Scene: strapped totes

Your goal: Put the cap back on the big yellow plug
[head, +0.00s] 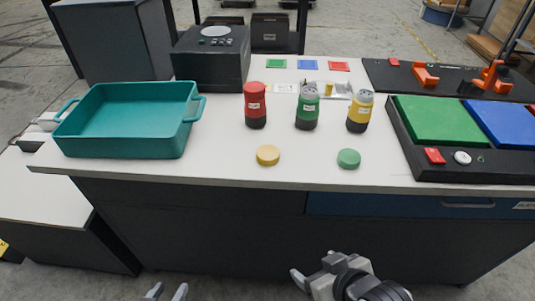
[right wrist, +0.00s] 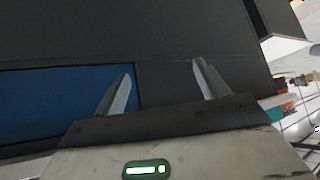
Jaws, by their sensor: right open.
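The big yellow plug (head: 360,111) stands upright on the white table, rightmost of three plugs; its grey top is bare. A yellow cap (head: 268,155) lies flat near the table's front edge, left of and in front of it. A green cap (head: 349,159) lies closer in front of the yellow plug. My left gripper (head: 166,292) shows only its fingertips at the bottom edge, spread apart and empty. My right gripper (head: 311,275) is open and empty in front of the table, below its top. Its spread fingers also show in the right wrist view (right wrist: 163,88), facing the cabinet front.
A green plug (head: 307,113) with a bare top and a red capped plug (head: 255,107) stand left of the yellow plug. A teal tote (head: 125,142) stands left; a black panel with green and blue pads (head: 400,150) stands right. The front-middle tabletop is otherwise clear.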

